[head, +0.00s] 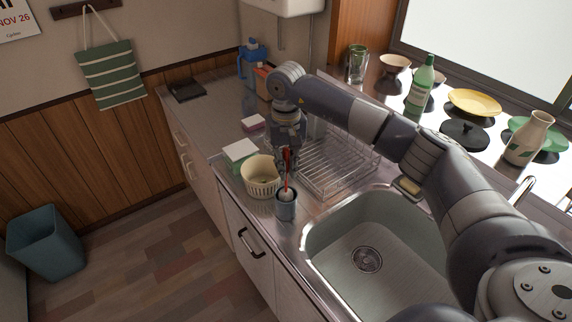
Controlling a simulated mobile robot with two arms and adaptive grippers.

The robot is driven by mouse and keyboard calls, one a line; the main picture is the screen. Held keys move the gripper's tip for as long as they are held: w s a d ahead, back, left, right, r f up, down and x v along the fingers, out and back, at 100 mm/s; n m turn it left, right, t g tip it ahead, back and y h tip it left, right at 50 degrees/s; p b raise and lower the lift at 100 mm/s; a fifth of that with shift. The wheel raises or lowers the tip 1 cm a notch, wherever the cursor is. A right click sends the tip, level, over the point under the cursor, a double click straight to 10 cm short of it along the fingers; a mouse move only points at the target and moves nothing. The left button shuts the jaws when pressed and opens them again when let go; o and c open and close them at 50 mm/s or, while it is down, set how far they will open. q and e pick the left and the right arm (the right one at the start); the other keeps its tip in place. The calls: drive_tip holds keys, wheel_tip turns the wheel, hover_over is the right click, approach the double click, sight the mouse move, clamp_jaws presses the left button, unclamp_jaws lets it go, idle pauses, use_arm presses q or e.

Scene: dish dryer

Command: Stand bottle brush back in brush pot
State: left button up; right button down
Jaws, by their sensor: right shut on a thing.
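The bottle brush (286,186) has a thin red handle and hangs upright below my right gripper (287,160). My right gripper points down and is shut on the upper part of the red handle. The brush pot (286,210) is a small grey-blue cup on the counter edge, left of the sink. The lower end of the brush, with a pale head, is at the pot's mouth; how deep it sits inside is hard to tell. My left gripper is not in view.
A cream slotted basket (262,178) stands close left of the pot. A wire dish rack (340,163) is behind to the right, and the sink (375,235) is in front right. A green-and-white box (240,152) and a pink sponge (253,123) lie farther back.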

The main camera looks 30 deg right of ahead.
drive_tip(key=c, duration=1.6)
unclamp_jaws()
drive_tip(key=shift+o, duration=0.2)
wheel_tip(320, 180, up, 12)
drive_tip(key=shift+r, duration=0.1)
drive_tip(key=shift+f, duration=0.2)
